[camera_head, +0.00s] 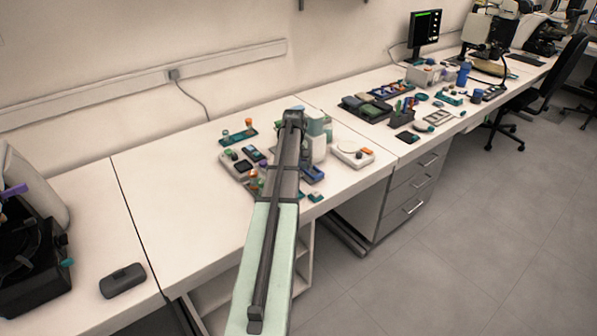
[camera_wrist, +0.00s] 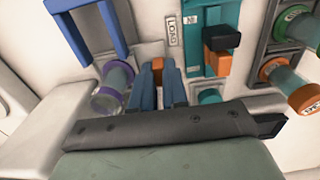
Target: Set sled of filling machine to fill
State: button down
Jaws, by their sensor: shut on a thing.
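In the wrist view, my gripper (camera_wrist: 159,78) has two blue fingers close together, shut on a small orange-brown piece (camera_wrist: 158,64). This piece sits just below a white plate marked LOAD (camera_wrist: 172,30). Right of the plate is a teal part (camera_wrist: 203,20) with a dark block and an orange block (camera_wrist: 219,63) on it. I cannot tell for sure which part is the sled. In the head view, a pale green and white machine (camera_head: 319,125) stands just right of my arm, which hides my gripper and part of the bench items there.
In the wrist view, a purple-rimmed clear vial (camera_wrist: 113,86) stands left of my fingers, beside a blue frame (camera_wrist: 118,25). An orange-capped vial (camera_wrist: 287,82) is at the right. In the head view, a white device (camera_head: 352,153) stands to the right; the left bench is mostly clear.

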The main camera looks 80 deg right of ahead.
jog(key=shift+w+d, duration=0.6)
jog(key=shift+d, duration=0.1)
jog(key=c, duration=1.4)
grip_release()
jog(key=shift+a, duration=0.1)
jog(key=shift+r, duration=0.1)
notch_tip(320, 180, up, 14)
jog(key=shift+f, duration=0.15)
jog(key=shift+c, duration=0.2)
